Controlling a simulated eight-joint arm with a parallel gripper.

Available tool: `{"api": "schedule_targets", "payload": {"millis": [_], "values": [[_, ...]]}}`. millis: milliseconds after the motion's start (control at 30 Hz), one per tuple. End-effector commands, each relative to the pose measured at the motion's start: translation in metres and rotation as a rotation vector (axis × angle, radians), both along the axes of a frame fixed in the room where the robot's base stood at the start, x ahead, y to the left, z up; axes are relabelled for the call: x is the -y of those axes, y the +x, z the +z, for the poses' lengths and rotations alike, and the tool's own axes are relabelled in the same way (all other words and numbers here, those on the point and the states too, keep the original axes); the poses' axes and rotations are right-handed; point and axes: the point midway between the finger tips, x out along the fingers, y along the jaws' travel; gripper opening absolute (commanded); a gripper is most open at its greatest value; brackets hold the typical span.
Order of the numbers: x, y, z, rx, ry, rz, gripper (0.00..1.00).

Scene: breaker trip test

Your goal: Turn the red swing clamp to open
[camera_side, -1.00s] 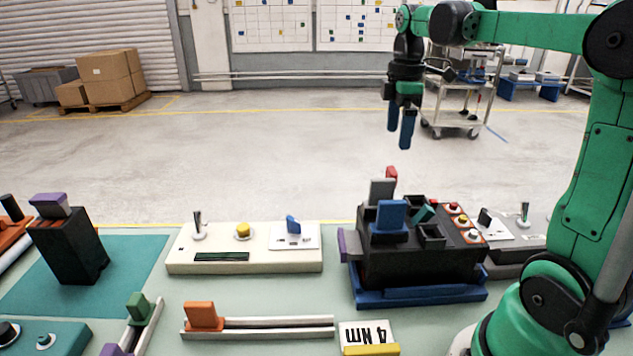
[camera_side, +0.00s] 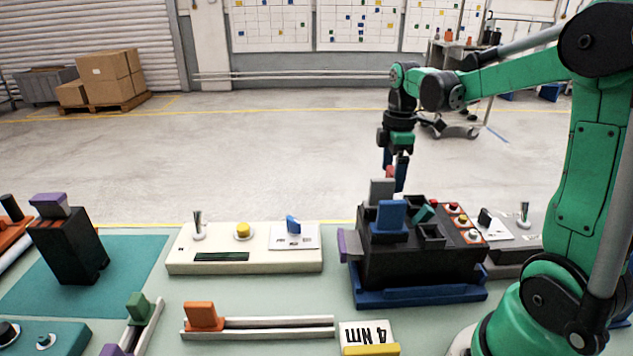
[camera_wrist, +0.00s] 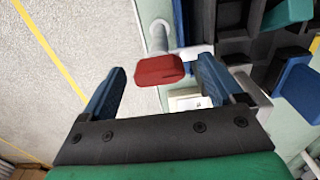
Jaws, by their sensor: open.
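The red swing clamp (camera_wrist: 158,70) shows in the wrist view as a red block on a light post, between my two blue fingers and a little beyond their tips. In the side view a bit of the red clamp (camera_side: 390,172) shows behind the black fixture, between my fingers. My gripper (camera_side: 394,172) points down there, and it also shows in the wrist view (camera_wrist: 172,82). It is open, with gaps to the clamp on both sides in the wrist view. The clamp's lower part is hidden in the side view by the grey block.
The black fixture (camera_side: 400,258) with a blue block (camera_side: 391,216), a grey block (camera_side: 381,191) and several buttons stands close in front of my gripper. A cream switch panel (camera_side: 215,266) is to the left. An orange slider (camera_side: 204,316) is on a rail in front.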

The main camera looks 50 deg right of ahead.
Motion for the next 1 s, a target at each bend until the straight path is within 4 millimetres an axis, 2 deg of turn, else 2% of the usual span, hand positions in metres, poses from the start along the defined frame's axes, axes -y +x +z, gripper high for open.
{"api": "schedule_targets", "payload": {"millis": [33,333,667,1000], "values": [[0.0,0.0,0.0001,0.0,0.0,0.0,0.87],[-0.0001,-0.0001,0.0003,-0.001,0.001,0.0,0.02],[-0.0002,-0.0001,0.0004,-0.001,0.001,-0.05,0.03],[-0.0001,0.0001,0.0004,-0.001,0.001,-0.288,0.03]]}}
